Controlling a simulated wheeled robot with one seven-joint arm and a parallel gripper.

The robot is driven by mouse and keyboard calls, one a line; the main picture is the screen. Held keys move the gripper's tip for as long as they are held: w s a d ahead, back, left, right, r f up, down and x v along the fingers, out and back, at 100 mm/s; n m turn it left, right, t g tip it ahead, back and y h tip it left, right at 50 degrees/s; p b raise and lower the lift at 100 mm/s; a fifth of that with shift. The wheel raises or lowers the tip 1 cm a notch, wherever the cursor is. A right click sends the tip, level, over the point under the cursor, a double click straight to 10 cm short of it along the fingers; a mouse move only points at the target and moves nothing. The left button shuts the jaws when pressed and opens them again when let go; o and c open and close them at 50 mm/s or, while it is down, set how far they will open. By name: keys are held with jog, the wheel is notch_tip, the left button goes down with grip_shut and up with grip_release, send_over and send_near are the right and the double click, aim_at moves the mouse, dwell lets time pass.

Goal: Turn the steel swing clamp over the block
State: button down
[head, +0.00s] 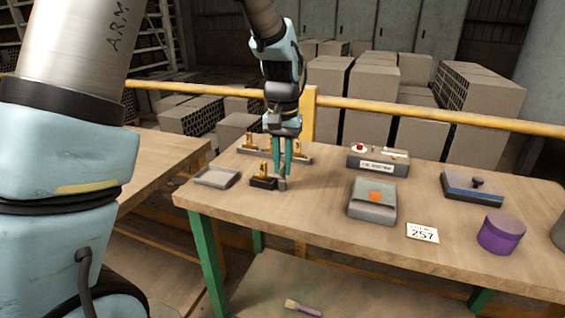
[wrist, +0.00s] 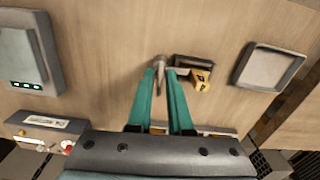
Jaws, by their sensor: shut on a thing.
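The steel swing clamp (head: 282,184) shows as a small grey upright piece under my fingertips, near the left end of the workbench. In the wrist view the clamp (wrist: 160,62) is a grey piece between the tips. My gripper (head: 283,170) points down with its green fingers shut on it; the gripper (wrist: 162,74) hides part of it in the wrist view. The dark block (head: 262,184), with a brass-coloured piece standing on it, sits just left of the clamp. In the wrist view the block (wrist: 190,62) is just right of the fingertips. I cannot tell whether the clamp touches the block.
A shallow grey tray (head: 231,181) lies left of the block. Behind my gripper is a rail (head: 302,159) with brass-coloured pieces. To the right are a grey case (head: 372,212), a control box (head: 377,167), a blue-edged pad (head: 470,190) and a purple tin (head: 501,235). Bare wood lies in front.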

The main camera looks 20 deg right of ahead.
aim_at(283, 165)
jog(key=shift+m, duration=0.5)
jog(key=c, duration=1)
grip_release()
notch_tip(283, 165, up, 11)
jog(key=shift+f+b, duration=0.1)
jog(key=shift+b, duration=0.7)
